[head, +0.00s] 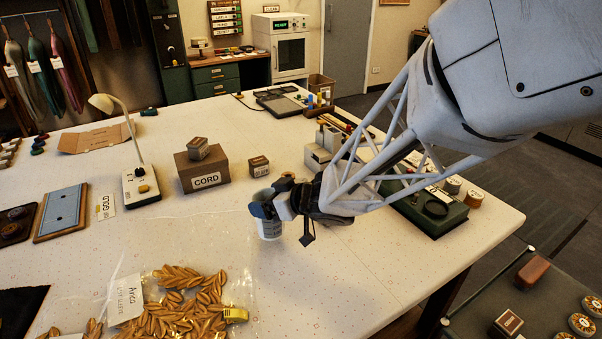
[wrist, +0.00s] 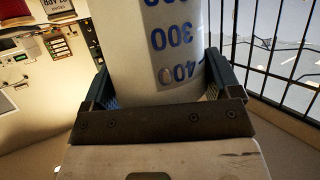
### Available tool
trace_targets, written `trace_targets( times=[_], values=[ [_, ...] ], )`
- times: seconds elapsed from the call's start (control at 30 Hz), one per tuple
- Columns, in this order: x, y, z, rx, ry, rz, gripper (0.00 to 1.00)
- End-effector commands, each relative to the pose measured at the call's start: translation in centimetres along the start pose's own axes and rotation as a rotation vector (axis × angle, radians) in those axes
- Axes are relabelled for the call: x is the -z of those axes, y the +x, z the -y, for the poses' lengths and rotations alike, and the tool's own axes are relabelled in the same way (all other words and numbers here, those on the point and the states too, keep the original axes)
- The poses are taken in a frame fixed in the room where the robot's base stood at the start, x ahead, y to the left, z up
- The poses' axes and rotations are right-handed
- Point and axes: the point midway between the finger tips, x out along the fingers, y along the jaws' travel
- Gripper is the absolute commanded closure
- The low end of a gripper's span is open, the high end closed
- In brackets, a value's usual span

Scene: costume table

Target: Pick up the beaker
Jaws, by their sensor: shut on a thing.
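The beaker (head: 269,229) is a pale, whitish cup near the middle of the table in the head view. In the wrist view the beaker (wrist: 152,50) fills the upper middle, with blue marks including 300 and 400. My gripper (head: 264,208) is shut on the beaker, coming from the right and above. In the wrist view the two fingers of my gripper (wrist: 158,82) lie on either side of its wall. Part of the beaker is hidden behind the fingers in the head view. I cannot tell whether its base touches the table.
A clear bag of golden leaf-shaped pieces (head: 185,300) lies in front left of the beaker. A CORD box (head: 206,180) and a smaller box (head: 259,166) stand behind it. A green device (head: 432,212) sits at the right. The table front (head: 330,285) is clear.

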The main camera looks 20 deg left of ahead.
Motion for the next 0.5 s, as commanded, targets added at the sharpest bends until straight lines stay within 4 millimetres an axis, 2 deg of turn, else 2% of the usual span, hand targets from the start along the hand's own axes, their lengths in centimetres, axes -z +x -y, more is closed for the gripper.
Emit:
trace_targets(
  times=[0.5],
  values=[
    [-1.7,-6.4,4.8,-0.001,-0.001,-0.002,0.52]
  ],
)
